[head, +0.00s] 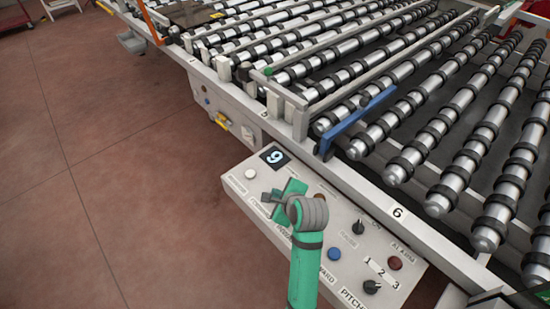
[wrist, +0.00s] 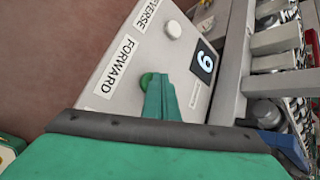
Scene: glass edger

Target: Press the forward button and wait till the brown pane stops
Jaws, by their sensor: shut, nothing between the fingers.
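The forward button is a green button (wrist: 146,80) beside the FORWARD label in the wrist view. My gripper (wrist: 158,80) is shut and empty, with its fingertips right at that button and partly covering it. I cannot tell whether they touch or press it. In the head view my gripper (head: 272,197) is over the upper left part of the grey control panel (head: 238,188) and hides the green button. A flat dark brown piece, seemingly the brown pane (head: 190,14), lies at the far upper left of the rollers.
A white button (head: 250,174) and a display reading 9 (head: 275,156) are close to my gripper. A blue button (head: 334,254), a dark red button (head: 395,263) and black knobs (head: 358,228) are farther right. The roller conveyor (head: 397,203) runs behind the panel. Open floor is on the left.

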